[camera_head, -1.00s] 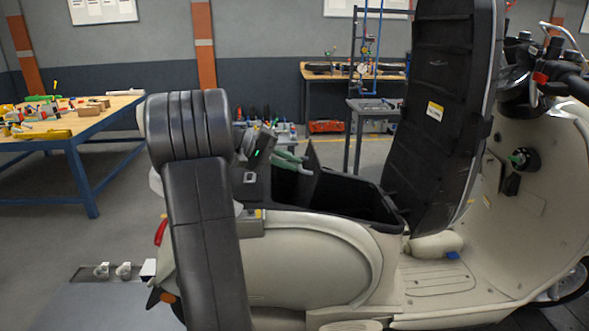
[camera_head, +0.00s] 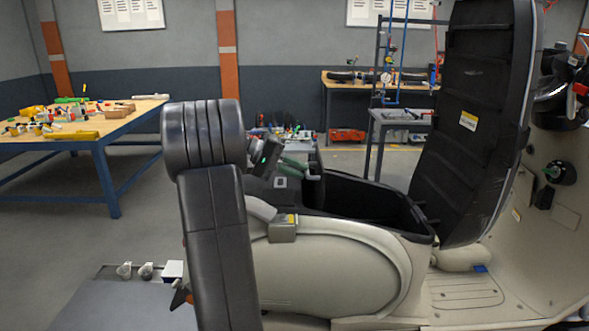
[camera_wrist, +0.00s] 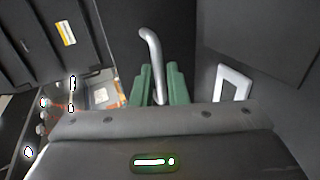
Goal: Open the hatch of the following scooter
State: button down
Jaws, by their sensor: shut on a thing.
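The cream scooter (camera_head: 335,275) stands side-on in the head view. Its large black seat lid (camera_head: 470,115) stands raised, its ribbed underside and a pale label facing me. Below it the dark compartment (camera_head: 375,200) is open at the top. My gripper (camera_head: 306,172) is at the compartment's rear end. In the wrist view its green fingers (camera_wrist: 160,85) are shut on a grey bent handle (camera_wrist: 150,50), which rises between them and curves over at the top. What the handle joins at its lower end is hidden by my gripper's body.
A blue-legged workbench (camera_head: 82,140) with tools stands at left. A dark panel with a white frame (camera_wrist: 233,85) is right of my fingers. Open floor lies left of the scooter.

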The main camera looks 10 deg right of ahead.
jog(key=c, duration=1.5)
grip_release()
jog(key=shift+s+d+f, duration=0.1)
jog(key=shift+d+f, duration=0.05)
jog(key=shift+f, duration=0.5)
jog(key=shift+s+d+f, duration=0.1)
jog(key=shift+f, duration=0.5)
jog(key=shift+w+r, duration=0.1)
jog(key=shift+r, duration=0.05)
notch_tip(320, 180, up, 10)
jog(key=shift+r, duration=0.2)
jog(key=shift+f, duration=0.1)
notch_tip(320, 180, down, 9)
jog(key=shift+w+f, duration=0.1)
jog(key=shift+f, duration=0.1)
jog(key=shift+a+r, duration=0.1)
